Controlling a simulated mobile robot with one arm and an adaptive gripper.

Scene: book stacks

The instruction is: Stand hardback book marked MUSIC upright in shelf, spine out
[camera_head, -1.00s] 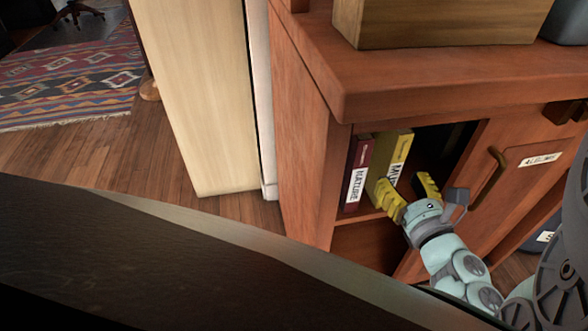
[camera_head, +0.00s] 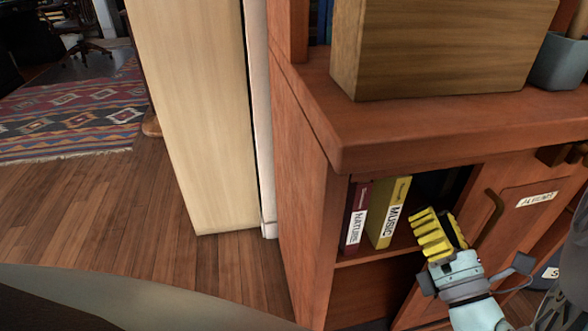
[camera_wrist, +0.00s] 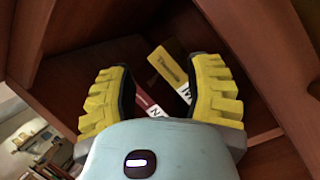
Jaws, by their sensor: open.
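The yellow-green MUSIC book (camera_head: 388,212) stands upright in the shelf (camera_head: 392,253) of the red-brown cabinet. Its spine with the MUSIC label faces out. It stands beside the dark red NATURE book (camera_head: 355,217), to that book's right. My gripper (camera_head: 436,232) has yellow fingers and is outside the shelf opening, to the right of the MUSIC book and apart from it. In the wrist view my gripper (camera_wrist: 163,95) is open and empty. The MUSIC book (camera_wrist: 168,68) and the NATURE book (camera_wrist: 150,92) show beyond the fingers, partly hidden.
The cabinet door (camera_head: 520,225) with a bronze handle is at the right, close to my gripper. A wooden box (camera_head: 440,50) and a grey-blue pot (camera_head: 560,62) stand on the cabinet top. A pale panel (camera_head: 195,110) stands left of the cabinet.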

